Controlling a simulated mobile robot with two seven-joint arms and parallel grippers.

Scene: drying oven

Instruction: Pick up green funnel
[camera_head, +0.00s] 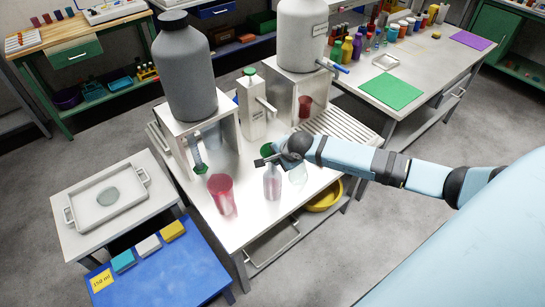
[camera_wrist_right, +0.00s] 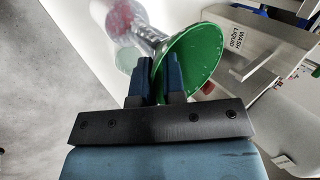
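The green funnel (camera_head: 267,149) is at the middle of the metal table, right by my right gripper (camera_head: 263,161). In the right wrist view, the funnel (camera_wrist_right: 200,55) is large, its wide mouth turned towards the camera and to the right. My right gripper (camera_wrist_right: 159,65) has its two dark blue fingers a short gap apart, with the funnel's near rim at and between them. Whether the fingers touch the rim is unclear. The funnel's stem is hidden in the head view. My left gripper is not in view.
A clear bottle (camera_head: 272,184) and a red beaker (camera_head: 221,191) stand at the front of the table. A white wash-liquid container (camera_head: 251,108) stands behind the funnel. A clear vessel (camera_head: 298,173) is beside my gripper. Two tanks (camera_head: 185,75) stand on raised stands.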

